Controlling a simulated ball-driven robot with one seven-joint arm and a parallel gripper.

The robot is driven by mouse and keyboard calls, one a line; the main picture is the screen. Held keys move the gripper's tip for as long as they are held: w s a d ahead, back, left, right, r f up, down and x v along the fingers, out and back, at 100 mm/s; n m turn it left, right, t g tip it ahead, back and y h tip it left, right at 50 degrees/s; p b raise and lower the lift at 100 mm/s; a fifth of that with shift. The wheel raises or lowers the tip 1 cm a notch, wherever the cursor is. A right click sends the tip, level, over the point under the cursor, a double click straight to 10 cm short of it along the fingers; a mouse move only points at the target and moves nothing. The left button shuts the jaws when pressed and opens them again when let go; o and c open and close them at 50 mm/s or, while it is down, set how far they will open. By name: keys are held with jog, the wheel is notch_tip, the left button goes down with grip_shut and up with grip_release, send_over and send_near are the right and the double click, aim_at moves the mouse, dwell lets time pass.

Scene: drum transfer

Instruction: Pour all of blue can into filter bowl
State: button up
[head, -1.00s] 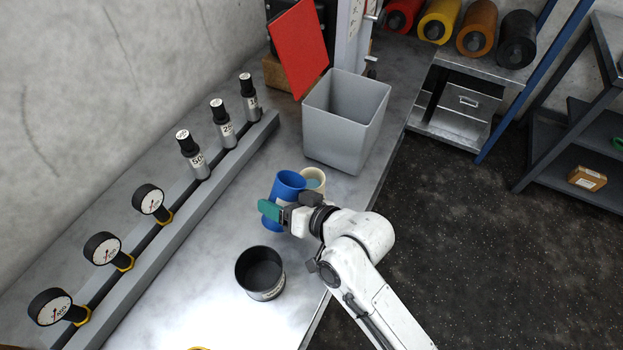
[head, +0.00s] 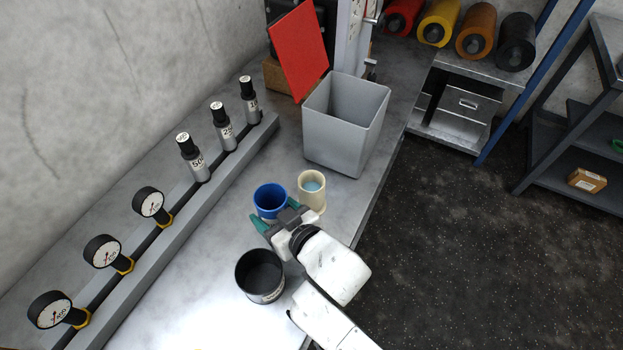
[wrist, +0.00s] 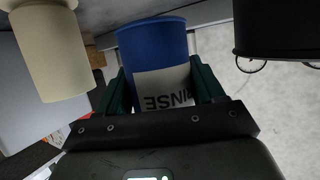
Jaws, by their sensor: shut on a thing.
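The blue can (head: 270,198) stands about upright, mouth up, behind the black bowl. My gripper (head: 277,220) is shut around it from the front, with a green finger on each side. In the wrist view the blue can (wrist: 152,55) sits between the fingers (wrist: 165,95), its white label reading "RINSE" upside down. I cannot tell whether its base touches the bench or what is inside. The black round bowl, likely the filter bowl (head: 262,290), stands on the bench in front of the can. The can is apart from it. Part of the bowl (wrist: 280,28) shows at right in the wrist view.
A cream cup (head: 312,201) with pale blue contents stands close right of the can. A grey square bin (head: 335,135) is behind it. A rail with gauges and labelled cylinders (head: 190,200) runs along the left. The bench's right edge is close to my arm.

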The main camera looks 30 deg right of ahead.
aim_at(263, 192)
jog(key=shift+r, duration=0.15)
notch_tip(263, 192, up, 6)
jog(key=p, duration=0.6)
